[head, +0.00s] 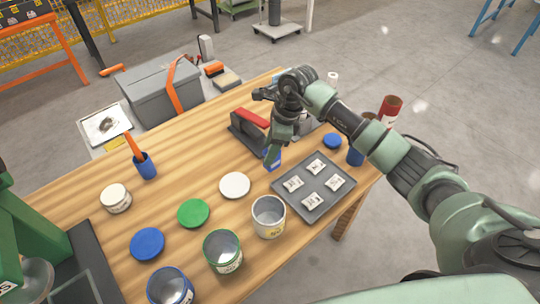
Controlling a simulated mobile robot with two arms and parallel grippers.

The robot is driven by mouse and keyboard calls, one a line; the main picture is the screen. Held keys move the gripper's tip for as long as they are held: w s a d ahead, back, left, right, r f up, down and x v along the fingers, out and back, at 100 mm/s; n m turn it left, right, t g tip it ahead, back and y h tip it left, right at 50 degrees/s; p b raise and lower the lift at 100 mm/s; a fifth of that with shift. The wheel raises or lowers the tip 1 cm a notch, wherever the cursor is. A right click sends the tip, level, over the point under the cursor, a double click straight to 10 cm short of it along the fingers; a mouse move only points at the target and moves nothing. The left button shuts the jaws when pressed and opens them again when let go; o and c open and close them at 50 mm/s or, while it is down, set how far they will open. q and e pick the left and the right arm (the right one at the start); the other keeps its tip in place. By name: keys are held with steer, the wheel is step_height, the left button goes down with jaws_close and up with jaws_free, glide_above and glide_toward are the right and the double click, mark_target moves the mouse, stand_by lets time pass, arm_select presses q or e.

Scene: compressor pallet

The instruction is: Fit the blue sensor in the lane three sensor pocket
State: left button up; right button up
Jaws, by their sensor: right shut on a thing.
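My right gripper (273,153) reaches in from the right and points down over the table. It is shut on a small blue block (275,161), which I take for the blue sensor. The block is just beyond the upper left corner of a grey tray (304,207); I cannot tell whether it touches the table. The gripper hides part of it. The tray holds several small white pieces with dark marks. I cannot make out a lane three sensor pocket. My left gripper is not in view.
The wooden table (165,205) holds open cans, including a white one (268,217) and a green one (222,251). Loose lids lie left of the tray, among them a white lid (235,185). A red-handled tool (249,125) lies behind the gripper. A grey bin (160,92) stands behind.

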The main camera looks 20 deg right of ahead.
steer(key=shift+f, duration=0.25)
step_height(320, 180, down, 4)
steer(key=shift+r+p, duration=0.25)
steer(key=shift+p, duration=0.25)
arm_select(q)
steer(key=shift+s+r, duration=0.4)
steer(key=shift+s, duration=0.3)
arm_select(e)
steer(key=shift+f, duration=0.15)
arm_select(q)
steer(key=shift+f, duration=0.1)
arm_select(e)
steer(key=shift+f, duration=0.1)
steer(key=o, duration=1.5)
